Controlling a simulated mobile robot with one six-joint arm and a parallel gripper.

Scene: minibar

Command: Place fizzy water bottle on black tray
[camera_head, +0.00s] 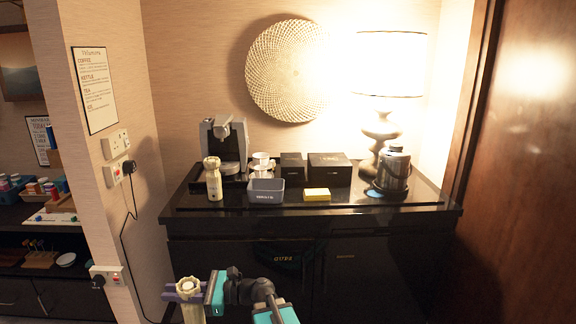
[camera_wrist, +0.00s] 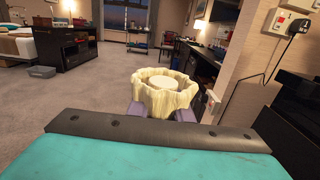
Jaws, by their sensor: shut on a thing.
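My gripper (camera_head: 189,289) is low in front of the counter, in the head view. Its purple fingers are shut on a cream bottle (camera_head: 191,310) with a pale round cap. In the wrist view the bottle's scalloped top (camera_wrist: 166,97) shows between the fingers (camera_wrist: 160,116); its label and lower part are hidden. A similar cream bottle (camera_head: 215,186) stands upright on the counter at the left, before the coffee machine. A wide, glossy black tray-like surface (camera_head: 345,205) lies on the counter under the items; its edges are hard to tell from the dark top.
On the counter are a coffee machine (camera_head: 225,146), white cups (camera_head: 262,163), a grey-blue bin (camera_head: 266,191), a yellow box (camera_head: 317,195), black boxes (camera_head: 329,170), a kettle (camera_head: 394,171) and a lamp (camera_head: 389,65). A wall stands left, a wooden panel right.

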